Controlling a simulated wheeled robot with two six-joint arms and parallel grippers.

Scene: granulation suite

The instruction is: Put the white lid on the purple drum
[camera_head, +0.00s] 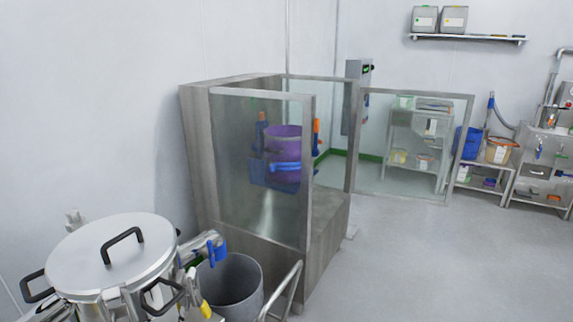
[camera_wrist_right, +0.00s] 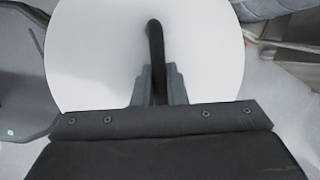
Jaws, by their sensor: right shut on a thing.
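The purple drum (camera_head: 284,144) stands behind the clear panel of a grey metal enclosure. A blue band or clamp (camera_head: 286,166) crosses its front, and the panel partly blurs it. In the right wrist view my right gripper (camera_wrist_right: 157,88) is shut on the black handle (camera_wrist_right: 155,48) of the round white lid (camera_wrist_right: 95,60). The lid fills most of the upper middle of that view. Neither the held lid nor my right gripper shows in the head view. My left gripper is not in view.
A large steel vessel (camera_head: 112,250) with black handles stands at the lower left, beside an open grey bin (camera_head: 232,282). The grey enclosure (camera_head: 195,130) rises behind them. Shelves with tubs (camera_head: 500,152) stand at the back right. The floor (camera_head: 430,255) at right is clear.

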